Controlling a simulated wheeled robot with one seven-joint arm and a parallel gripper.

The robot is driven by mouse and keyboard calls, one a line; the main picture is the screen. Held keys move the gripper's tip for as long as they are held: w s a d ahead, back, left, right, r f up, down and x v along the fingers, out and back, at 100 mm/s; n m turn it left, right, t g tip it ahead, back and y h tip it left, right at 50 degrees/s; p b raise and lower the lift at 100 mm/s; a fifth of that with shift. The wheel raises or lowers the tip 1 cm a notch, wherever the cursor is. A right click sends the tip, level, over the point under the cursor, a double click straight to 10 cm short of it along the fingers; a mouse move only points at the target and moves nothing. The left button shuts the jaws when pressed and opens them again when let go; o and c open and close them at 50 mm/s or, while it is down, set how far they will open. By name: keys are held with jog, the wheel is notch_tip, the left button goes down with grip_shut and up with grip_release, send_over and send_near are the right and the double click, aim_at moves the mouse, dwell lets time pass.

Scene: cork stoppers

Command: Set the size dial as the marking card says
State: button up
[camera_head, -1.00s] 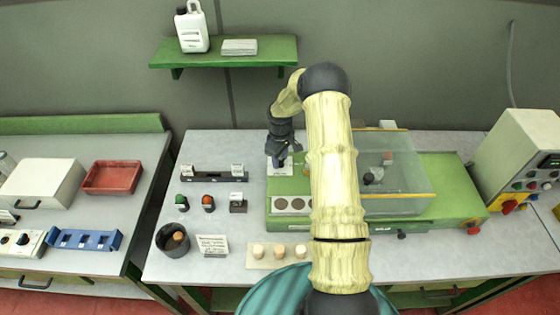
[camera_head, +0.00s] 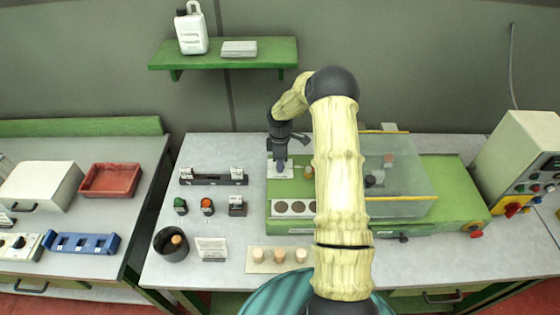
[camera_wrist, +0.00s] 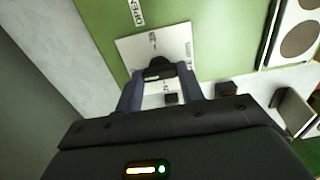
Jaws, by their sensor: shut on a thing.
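The size dial's black knob (camera_wrist: 158,68) sits on a white marked plate (camera_wrist: 180,38) at the left end of the green machine. My gripper (camera_wrist: 160,78) is shut on the knob, one finger on each side of it. In the head view my gripper (camera_head: 281,164) points down over the plate (camera_head: 271,172). The knob is hidden there, and its pointer setting cannot be read in either view. The marking card (camera_head: 211,248) stands at the front left of the bench; its writing is too small to read.
Several corks rest on a pale strip (camera_head: 280,267) in front. A dark cup (camera_head: 171,245) and two buttons, green (camera_head: 180,205) and red (camera_head: 207,205), stand left.

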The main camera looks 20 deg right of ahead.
jog(key=shift+r, duration=0.1)
jog(key=o, duration=1)
notch_tip(320, 180, up, 17)
jog(key=b, duration=0.4)
jog(key=shift+r, duration=0.15)
jog(key=shift+a, duration=0.1)
